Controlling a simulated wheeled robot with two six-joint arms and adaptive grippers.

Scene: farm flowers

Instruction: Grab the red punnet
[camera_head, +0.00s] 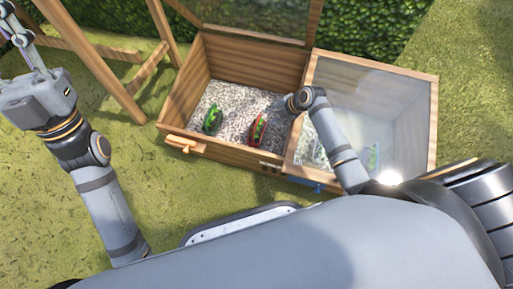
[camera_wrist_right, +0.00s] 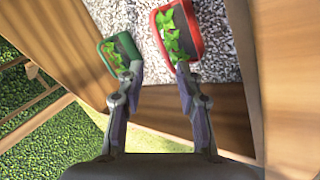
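The red punnet (camera_head: 258,129), with green leaves in it, stands on gravel in the open left compartment of a wooden box. It also shows at the top of the right wrist view (camera_wrist_right: 191,14). My right gripper (camera_wrist_right: 158,72) is open and empty; its right fingertip overlaps the red punnet's lower edge in that view, and I cannot tell whether it touches. Its left fingertip overlaps the green punnet (camera_wrist_right: 107,58). In the head view my right arm reaches over the box and mostly hides the gripper. My left gripper (camera_head: 22,45) is raised at the upper left, away from the box.
The green punnet also shows in the head view (camera_head: 212,120), left of the red one. The right compartment is under a glass lid (camera_head: 375,95). The box's wooden front wall (camera_head: 222,150) and the divider border the gravel. A wooden frame (camera_head: 95,75) stands at left.

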